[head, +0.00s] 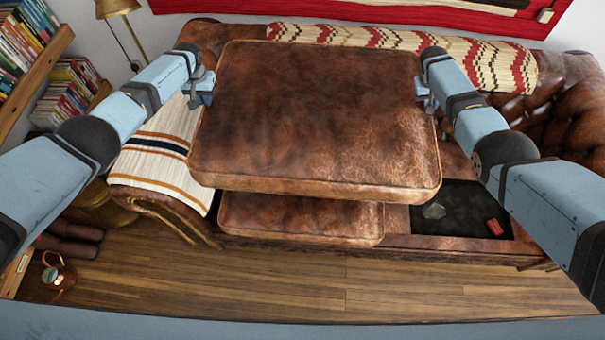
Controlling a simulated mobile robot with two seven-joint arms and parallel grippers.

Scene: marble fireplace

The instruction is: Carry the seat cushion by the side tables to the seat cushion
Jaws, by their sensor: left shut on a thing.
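A large brown leather seat cushion (318,115) is held up level in front of me, above the sofa. My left gripper (205,90) is shut on its left edge, towards the far corner. My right gripper (426,98) is at its right edge; its fingers are largely hidden, so I cannot tell whether they are closed. A second brown leather seat cushion (300,218) lies on the sofa (440,243) beneath the held one. The held cushion hides most of it.
Right of the lower cushion is a bare dark seat area (460,208) with a small red object (494,227) and a greyish item (433,211). A striped blanket (160,140) covers the left armrest. Bookshelves (45,60) and a lamp (118,8) stand at left. The front wooden floor (300,285) is clear.

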